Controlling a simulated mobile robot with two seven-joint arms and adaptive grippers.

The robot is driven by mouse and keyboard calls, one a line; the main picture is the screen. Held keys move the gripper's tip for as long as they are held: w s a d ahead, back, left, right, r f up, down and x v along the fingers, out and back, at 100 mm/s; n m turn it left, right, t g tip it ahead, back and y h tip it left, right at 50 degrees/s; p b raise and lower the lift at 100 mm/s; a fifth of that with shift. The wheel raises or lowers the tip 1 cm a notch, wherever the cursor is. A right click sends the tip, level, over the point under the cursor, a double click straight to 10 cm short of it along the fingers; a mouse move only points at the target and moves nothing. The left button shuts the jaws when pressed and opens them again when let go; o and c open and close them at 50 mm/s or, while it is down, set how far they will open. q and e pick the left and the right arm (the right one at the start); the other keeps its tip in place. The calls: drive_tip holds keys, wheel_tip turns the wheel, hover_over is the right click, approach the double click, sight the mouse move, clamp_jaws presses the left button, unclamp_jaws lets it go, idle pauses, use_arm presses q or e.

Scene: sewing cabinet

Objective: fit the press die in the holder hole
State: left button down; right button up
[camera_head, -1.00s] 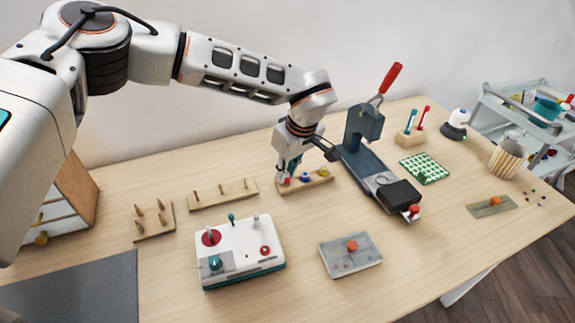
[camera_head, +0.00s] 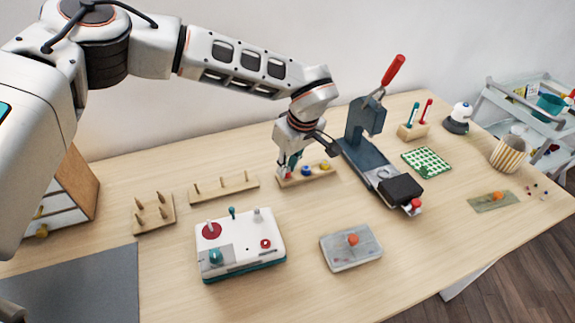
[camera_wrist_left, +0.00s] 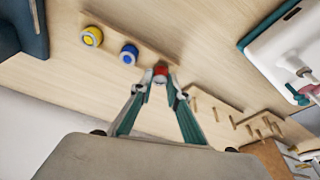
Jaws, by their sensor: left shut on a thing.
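My left gripper (camera_wrist_left: 161,76) is shut on a small red-topped die (camera_wrist_left: 160,70) at one end of the wooden holder (camera_wrist_left: 143,48). In the head view the fingertips (camera_head: 288,172) reach down at the holder's (camera_head: 321,177) left end. Blue (camera_head: 305,171) and yellow (camera_head: 325,166) dies stand in a row along it. They also show in the wrist view, blue (camera_wrist_left: 129,54) nearer the red one and yellow (camera_wrist_left: 92,36) farther. The fingers hide the red die's lower part, so I cannot tell whether it is in its hole. My right gripper is not in view.
A dark press (camera_head: 362,150) with a red lever stands close right of the holder. A pegged bar (camera_head: 222,189) lies to the left. A white box with knobs (camera_head: 240,243) and a grey plate (camera_head: 351,256) lie in front. Bare table lies between them.

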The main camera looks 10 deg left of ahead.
use_arm(q)
drive_tip(key=shift+f+p, duration=0.45)
drive_tip(key=shift+f, duration=0.15)
idle(2.4)
drive_tip(key=c, duration=1.9)
unclamp_jaws()
drive_tip(key=v, duration=1.2)
